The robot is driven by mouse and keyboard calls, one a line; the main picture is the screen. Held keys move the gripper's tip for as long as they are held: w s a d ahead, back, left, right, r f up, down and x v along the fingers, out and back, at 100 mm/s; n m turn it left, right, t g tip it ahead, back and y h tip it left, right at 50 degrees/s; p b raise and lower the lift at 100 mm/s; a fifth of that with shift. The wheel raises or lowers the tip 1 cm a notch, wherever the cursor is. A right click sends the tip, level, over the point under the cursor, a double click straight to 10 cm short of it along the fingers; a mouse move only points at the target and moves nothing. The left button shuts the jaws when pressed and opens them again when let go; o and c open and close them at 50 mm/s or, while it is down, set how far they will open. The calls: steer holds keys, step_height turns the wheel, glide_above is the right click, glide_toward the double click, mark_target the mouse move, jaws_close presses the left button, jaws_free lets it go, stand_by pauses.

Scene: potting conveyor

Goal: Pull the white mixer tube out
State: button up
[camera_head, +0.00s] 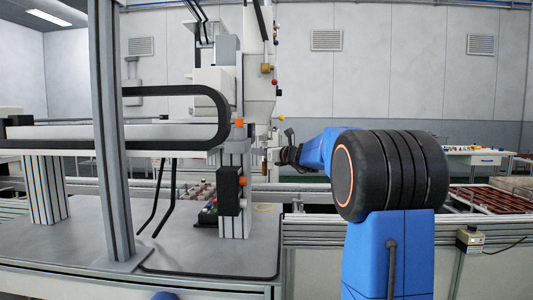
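The white dispensing head (259,85) hangs from the upright machine column, with small coloured knobs on its side. Below it a narrow light part (264,135) runs down in front of the column; it may be the white mixer tube, but it is too small to be sure. My blue arm reaches left from the right of the picture. My dark gripper (278,156) is at its far end, close to the lower end of that narrow part. I cannot tell whether they touch or whether the fingers are open or shut.
A grey machine table (210,255) with a thick upright post (112,130) stands at the left. A black cable chain (215,115) loops near the column. A metal conveyor rail (330,232) runs behind my arm. Trays of dark red pots (490,199) lie at the right.

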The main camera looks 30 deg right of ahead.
steer(key=shift+w+a, duration=0.15)
steer(key=shift+w, duration=0.4)
jaws_close()
steer(key=shift+s+d, duration=0.2)
steer(key=shift+d, duration=0.15)
steer(key=shift+s+d, duration=0.2)
steer(key=shift+d, duration=0.1)
steer(key=shift+s+d, duration=0.2)
steer(key=shift+d, duration=0.1)
steer(key=shift+s+d, duration=0.4)
steer(key=shift+d, duration=0.2)
steer(key=shift+s+d, duration=0.4)
steer(key=shift+d, duration=0.2)
